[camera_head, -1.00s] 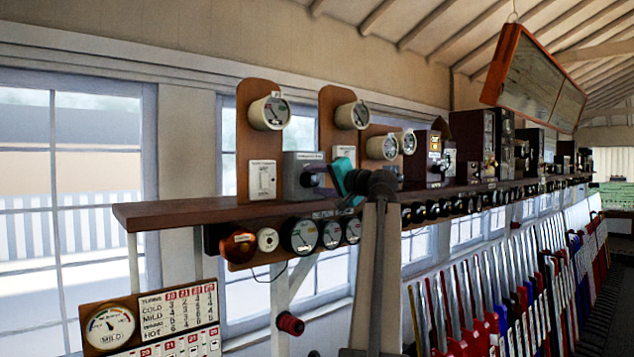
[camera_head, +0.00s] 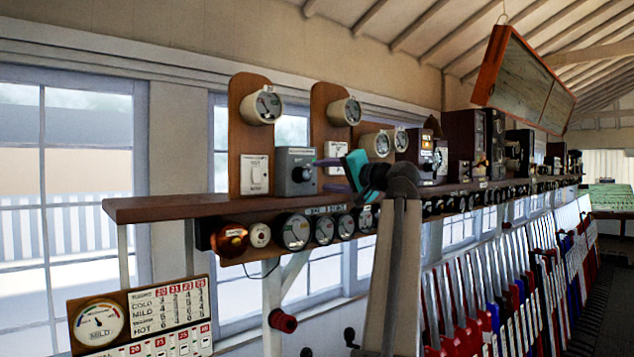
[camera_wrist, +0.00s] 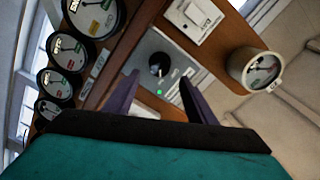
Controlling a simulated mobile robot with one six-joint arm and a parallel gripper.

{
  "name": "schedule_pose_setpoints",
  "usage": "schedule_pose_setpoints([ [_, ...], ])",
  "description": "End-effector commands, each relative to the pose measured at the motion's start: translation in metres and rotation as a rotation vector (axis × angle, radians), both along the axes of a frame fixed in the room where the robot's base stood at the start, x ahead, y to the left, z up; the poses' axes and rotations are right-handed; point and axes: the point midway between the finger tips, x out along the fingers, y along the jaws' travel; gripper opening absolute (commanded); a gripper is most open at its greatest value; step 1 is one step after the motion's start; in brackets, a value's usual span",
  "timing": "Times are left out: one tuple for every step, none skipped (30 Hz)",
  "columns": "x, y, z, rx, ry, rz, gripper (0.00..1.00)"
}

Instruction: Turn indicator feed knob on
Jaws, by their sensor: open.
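A grey box (camera_head: 284,160) with a dark round knob (camera_head: 300,174) stands on the wooden shelf, beside a white switch. In the wrist view the same knob (camera_wrist: 158,66) has a pale pointer mark, and a small green light (camera_wrist: 159,92) is lit beside it. I cannot read the box's labels. My gripper (camera_head: 322,175) is open and empty, a short gap to the right of the knob. In the wrist view its two purple fingers (camera_wrist: 160,79) point at the box, with the knob lying just beyond and between their tips.
The shelf (camera_head: 150,209) carries several gauges and boxes. A white switch (camera_head: 254,174) is left of the grey box. Round dials (camera_head: 293,231) hang below the shelf edge. A row of levers (camera_head: 500,290) stands at the right. Windows are behind.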

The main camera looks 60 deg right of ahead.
Motion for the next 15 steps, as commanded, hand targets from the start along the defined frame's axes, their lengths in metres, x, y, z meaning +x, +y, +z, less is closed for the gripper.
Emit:
schedule_pose_setpoints([
  [-0.009, 0.003, -0.003, -0.001, 0.000, -0.002, 0.51],
  [-0.014, 0.004, -0.003, 0.000, -0.001, -0.002, 0.51],
  [-0.020, 0.006, -0.003, 0.000, 0.000, -0.002, 0.51],
  [-0.024, 0.007, -0.003, 0.000, -0.001, -0.003, 0.51],
  [-0.029, 0.009, -0.003, 0.000, 0.000, -0.002, 0.51],
  [-0.034, 0.011, -0.003, -0.001, 0.000, -0.002, 0.51],
  [-0.037, 0.012, -0.002, 0.000, -0.001, -0.002, 0.51],
  [-0.040, 0.013, -0.002, 0.000, -0.001, -0.002, 0.51],
  [-0.045, 0.014, -0.002, 0.001, -0.001, -0.002, 0.51],
  [-0.047, 0.015, -0.001, 0.001, -0.001, -0.002, 0.51],
  [-0.049, 0.016, -0.001, 0.001, -0.001, -0.001, 0.51],
  [-0.052, 0.017, -0.001, 0.001, -0.001, -0.001, 0.51],
  [-0.053, 0.017, -0.001, 0.001, 0.000, 0.000, 0.51],
  [-0.054, 0.018, -0.001, 0.001, 0.000, 0.000, 0.51],
  [-0.055, 0.018, -0.001, 0.001, 0.000, 0.000, 0.51],
])
